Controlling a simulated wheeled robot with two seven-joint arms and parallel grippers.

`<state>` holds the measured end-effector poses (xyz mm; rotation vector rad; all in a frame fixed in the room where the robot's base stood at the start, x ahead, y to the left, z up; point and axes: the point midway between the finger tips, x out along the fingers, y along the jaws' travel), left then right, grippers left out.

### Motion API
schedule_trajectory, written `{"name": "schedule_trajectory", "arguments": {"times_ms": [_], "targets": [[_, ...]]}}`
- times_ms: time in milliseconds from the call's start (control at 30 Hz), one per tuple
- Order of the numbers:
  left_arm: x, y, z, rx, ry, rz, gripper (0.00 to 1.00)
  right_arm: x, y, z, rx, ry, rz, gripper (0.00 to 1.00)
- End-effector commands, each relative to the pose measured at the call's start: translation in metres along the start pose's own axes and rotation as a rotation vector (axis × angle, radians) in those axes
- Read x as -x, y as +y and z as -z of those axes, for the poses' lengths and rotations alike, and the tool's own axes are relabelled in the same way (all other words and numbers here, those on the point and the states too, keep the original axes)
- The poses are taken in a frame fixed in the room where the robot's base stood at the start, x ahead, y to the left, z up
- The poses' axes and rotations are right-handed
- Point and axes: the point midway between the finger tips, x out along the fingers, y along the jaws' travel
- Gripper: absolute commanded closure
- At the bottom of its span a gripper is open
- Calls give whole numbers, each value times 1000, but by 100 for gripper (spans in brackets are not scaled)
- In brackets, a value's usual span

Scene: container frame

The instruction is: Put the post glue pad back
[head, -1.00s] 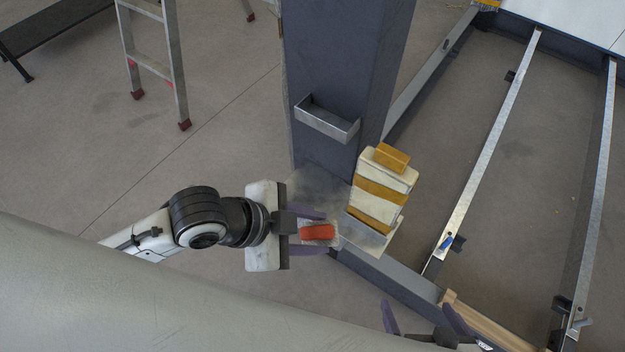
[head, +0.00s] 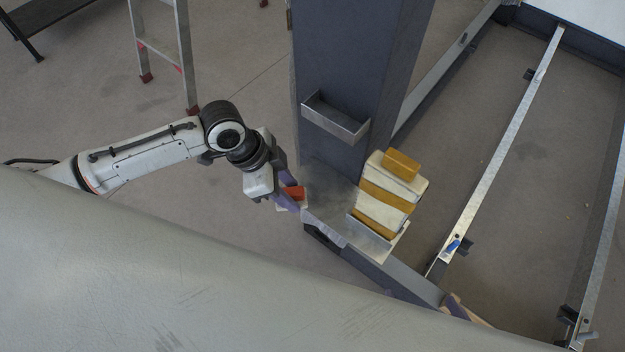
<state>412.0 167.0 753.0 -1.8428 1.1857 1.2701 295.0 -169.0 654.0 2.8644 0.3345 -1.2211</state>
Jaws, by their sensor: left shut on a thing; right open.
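A red-orange piece, which looks like the glue pad (head: 294,192), is held between the purple fingers of my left gripper (head: 286,197). Its underside and much of its body are hidden by the fingers. It is left of the dark post (head: 348,75), beside the left end of a grey metal plate (head: 328,205) at the post's foot. An empty open metal tray (head: 335,121) is fixed to the post's front face, above and right of the gripper. Only a purple sliver of my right gripper (head: 456,306) appears to show at the lower right; the rest is hidden.
A stack of cream and amber blocks (head: 388,193) stands on the right part of the plate. A metal ladder (head: 160,50) stands at the upper left. Rails (head: 508,135) of the frame run on the right. Bare floor lies left of the post.

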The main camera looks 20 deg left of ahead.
Motion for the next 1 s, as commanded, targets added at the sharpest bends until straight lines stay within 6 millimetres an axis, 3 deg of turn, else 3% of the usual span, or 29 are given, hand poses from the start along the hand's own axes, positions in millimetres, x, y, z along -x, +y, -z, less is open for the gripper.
{"name": "schedule_trajectory", "arguments": {"times_ms": [100,333,833,1000], "targets": [[-8,-23,22,1,2,2,79,0,0,0,0,0,0,0],[-20,-54,51,0,1,0,79,0,0,0,0,0,0,0],[-80,-52,24,0,-2,-2,79,-2,0,-2,0,1,0,0],[-86,-58,28,-1,0,1,79,-2,0,-1,0,1,0,0]]}}
